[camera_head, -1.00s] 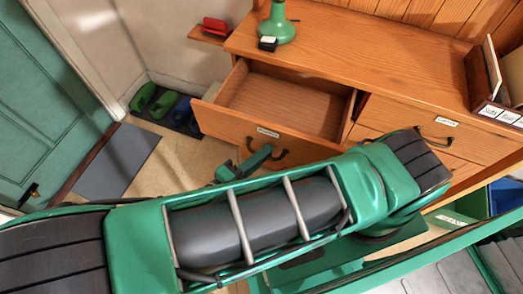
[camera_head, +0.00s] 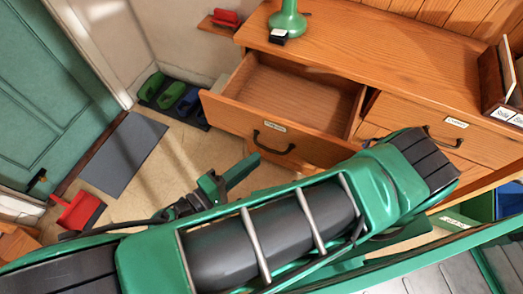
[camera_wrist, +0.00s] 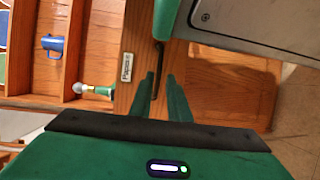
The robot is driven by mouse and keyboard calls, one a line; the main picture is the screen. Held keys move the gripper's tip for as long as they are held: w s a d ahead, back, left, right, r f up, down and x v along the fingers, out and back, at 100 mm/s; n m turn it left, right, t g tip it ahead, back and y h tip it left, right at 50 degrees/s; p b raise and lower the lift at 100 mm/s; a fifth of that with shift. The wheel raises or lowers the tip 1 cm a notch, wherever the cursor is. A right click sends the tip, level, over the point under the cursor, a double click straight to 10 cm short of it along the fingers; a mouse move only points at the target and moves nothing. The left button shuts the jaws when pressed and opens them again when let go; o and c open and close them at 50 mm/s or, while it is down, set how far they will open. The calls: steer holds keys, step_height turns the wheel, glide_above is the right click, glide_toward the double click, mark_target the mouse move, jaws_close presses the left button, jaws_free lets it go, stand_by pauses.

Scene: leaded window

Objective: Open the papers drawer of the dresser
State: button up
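The dresser (camera_head: 400,52) is wooden. Its upper left drawer (camera_head: 228,112) is pulled well out, and its inside looks empty. A dark curved handle (camera_head: 273,142) and a small white label are on its front. The label is too small to read in the head view. In the wrist view, a label reading something like "Papers" (camera_wrist: 127,67) is on a wooden front beside a dark handle (camera_wrist: 158,75). My gripper (camera_head: 232,178) is in front of the open drawer, to the lower left of its handle and apart from it. Its green fingers are spread and empty.
Another drawer (camera_head: 482,135) at the right is shut. A green lamp base (camera_head: 288,22) and a card box (camera_head: 500,80) stand on top. Shoes on a mat (camera_head: 172,100), a grey doormat (camera_head: 125,153) and a red dustpan (camera_head: 78,210) are at the left.

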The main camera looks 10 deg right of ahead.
steer(key=v, duration=0.3)
steer(key=shift+s+a, duration=0.15)
steer(key=shift+a, duration=0.1)
stand_by(0.5)
